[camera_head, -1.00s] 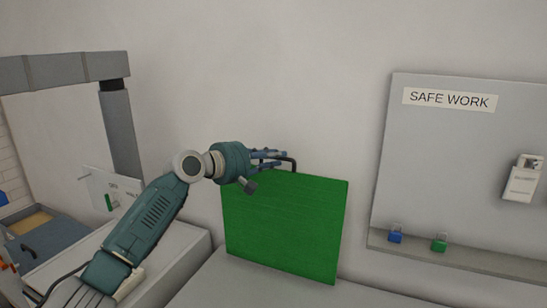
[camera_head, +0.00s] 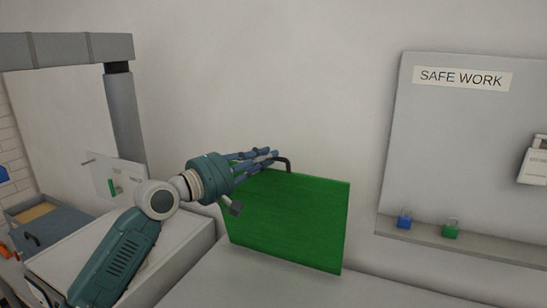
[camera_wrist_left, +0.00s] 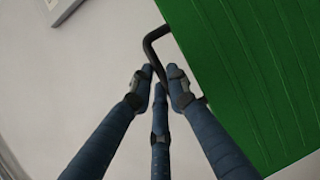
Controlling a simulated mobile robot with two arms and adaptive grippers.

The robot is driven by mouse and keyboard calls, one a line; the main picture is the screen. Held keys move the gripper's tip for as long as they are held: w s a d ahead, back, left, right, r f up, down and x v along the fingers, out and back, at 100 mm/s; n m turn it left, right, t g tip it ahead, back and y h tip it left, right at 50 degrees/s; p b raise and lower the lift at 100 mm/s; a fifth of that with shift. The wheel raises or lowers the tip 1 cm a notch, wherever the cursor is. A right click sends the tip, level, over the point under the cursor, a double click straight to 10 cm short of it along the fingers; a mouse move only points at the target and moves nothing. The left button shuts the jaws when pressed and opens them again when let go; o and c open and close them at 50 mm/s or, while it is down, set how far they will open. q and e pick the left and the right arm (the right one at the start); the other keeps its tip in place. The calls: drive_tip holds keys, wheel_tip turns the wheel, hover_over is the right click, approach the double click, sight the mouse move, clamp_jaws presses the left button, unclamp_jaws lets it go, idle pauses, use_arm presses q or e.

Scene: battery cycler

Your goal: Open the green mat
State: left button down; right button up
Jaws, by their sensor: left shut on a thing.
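The green mat (camera_head: 292,221) is a flat green panel standing tilted on the light surface near the wall. A dark bent handle (camera_head: 286,164) sits on its top edge. My left gripper (camera_head: 273,154) is at this handle, its blue fingers reaching from the left. In the left wrist view the fingertips of my left gripper (camera_wrist_left: 162,82) close around the dark handle (camera_wrist_left: 151,46), with the mat (camera_wrist_left: 245,75) on the right. My right gripper is not in view.
A grey board (camera_head: 460,140) labelled SAFE WORK hangs at the right. A blue padlock (camera_head: 404,218) and a green padlock (camera_head: 450,228) stand on its ledge. A blue-grey box (camera_head: 45,226) is at the far left. The light surface (camera_head: 250,288) before the mat is clear.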

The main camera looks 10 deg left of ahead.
use_arm(q)
drive_tip(key=s+a+f+t+h+b, duration=0.1)
drive_tip(key=s+a+f+b, duration=0.1)
drive_tip(key=s+b, duration=0.3)
drive_tip(key=s+a+f+m+t+h+b, duration=0.1)
drive_tip(key=s+a+f+b, duration=0.1)
drive_tip(key=s+f+b, duration=0.3)
drive_tip(key=shift+s+a+f, duration=0.25)
drive_tip(key=shift+s+a, duration=0.05)
drive_tip(key=shift+s, duration=1.75)
